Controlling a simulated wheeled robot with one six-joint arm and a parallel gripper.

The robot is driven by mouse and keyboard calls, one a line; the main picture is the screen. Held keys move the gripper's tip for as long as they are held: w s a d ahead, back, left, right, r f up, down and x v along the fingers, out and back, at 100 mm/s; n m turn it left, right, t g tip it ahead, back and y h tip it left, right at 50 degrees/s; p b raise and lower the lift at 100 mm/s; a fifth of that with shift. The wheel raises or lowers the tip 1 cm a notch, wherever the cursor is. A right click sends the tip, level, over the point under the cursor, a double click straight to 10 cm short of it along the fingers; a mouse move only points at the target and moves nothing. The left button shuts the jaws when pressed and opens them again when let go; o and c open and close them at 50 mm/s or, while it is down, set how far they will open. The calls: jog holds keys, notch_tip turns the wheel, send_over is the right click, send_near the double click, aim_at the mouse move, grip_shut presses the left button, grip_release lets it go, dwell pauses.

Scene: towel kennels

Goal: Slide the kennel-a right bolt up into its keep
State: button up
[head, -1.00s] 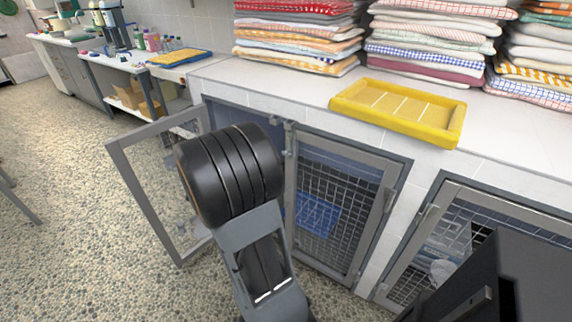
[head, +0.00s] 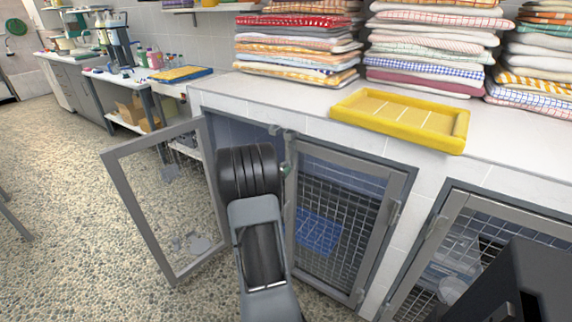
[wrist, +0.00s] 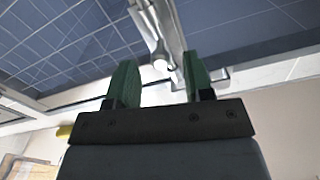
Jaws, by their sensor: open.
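Kennel-a's right door (head: 336,210), a grey frame with wire mesh, stands closed in its opening in the head view. A metal bolt (wrist: 160,62) with a rounded end shows in the wrist view, on a grey metal bar. My gripper (wrist: 158,80) is open, with green fingers to either side of the bolt's lower end in that picture. Whether they touch it I cannot tell. In the head view a little green of my gripper (head: 285,169) shows at the door's upper left edge; my arm hides the rest. A small metal fitting (head: 280,131) sits at the top of the opening, probably the keep.
Kennel-a's left door (head: 158,243) stands swung open to the left of my arm. A yellow tray (head: 400,118) and stacks of folded towels (head: 297,42) lie on the counter above. Another mesh door (head: 480,250) is at the right.

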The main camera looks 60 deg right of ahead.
aim_at(283, 165)
jog(key=shift+d, duration=2.05)
jog(key=shift+c, duration=0.2)
grip_shut()
